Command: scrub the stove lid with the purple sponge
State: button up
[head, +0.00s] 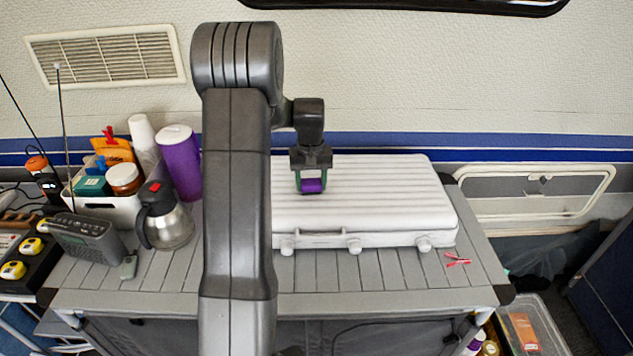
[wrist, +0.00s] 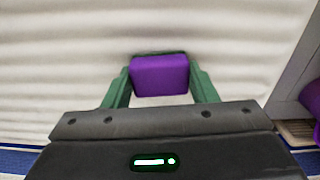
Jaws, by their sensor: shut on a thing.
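The purple sponge (head: 312,186) is between the green fingers of my gripper (head: 311,183), which is shut on it. The sponge also shows in the wrist view (wrist: 160,76), held between both fingertips of my gripper (wrist: 160,80). The stove lid (head: 390,200) is white and ribbed, and lies flat on the grey slatted table. The gripper points down over the left part of the lid. In the wrist view the ribbed lid (wrist: 60,60) fills most of the picture behind the sponge. I cannot tell whether the sponge touches the lid.
A steel kettle (head: 168,225), a purple cup (head: 180,165), a white bin (head: 110,212) of jars and a grey radio (head: 88,238) crowd the table's left. Red clips (head: 457,259) lie at right on the grey table (head: 390,270). The wall is close behind the lid.

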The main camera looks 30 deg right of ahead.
aim_at(285, 191)
jog(key=shift+w+a+f, duration=0.1)
jog(key=shift+w+a, duration=0.3)
jog(key=shift+a, duration=0.45)
jog(key=shift+w+a+f, duration=0.1)
jog(key=shift+w+a, duration=0.25)
jog(key=shift+a, duration=0.45)
jog(key=shift+w+a+r, duration=0.1)
jog(key=shift+w+a, duration=0.35)
jog(key=shift+a, duration=0.45)
jog(key=shift+w+a+r, duration=0.1)
jog(key=shift+w+a, duration=0.3)
jog(key=shift+a, duration=0.45)
jog(key=shift+r, duration=0.1)
jog(key=shift+r+p, duration=1.95)
jog(key=shift+r, duration=0.9)
jog(key=shift+r, duration=0.1)
notch_tip(285, 191, up, 3)
jog(key=shift+f+p, duration=0.1)
jog(key=shift+p, duration=0.95)
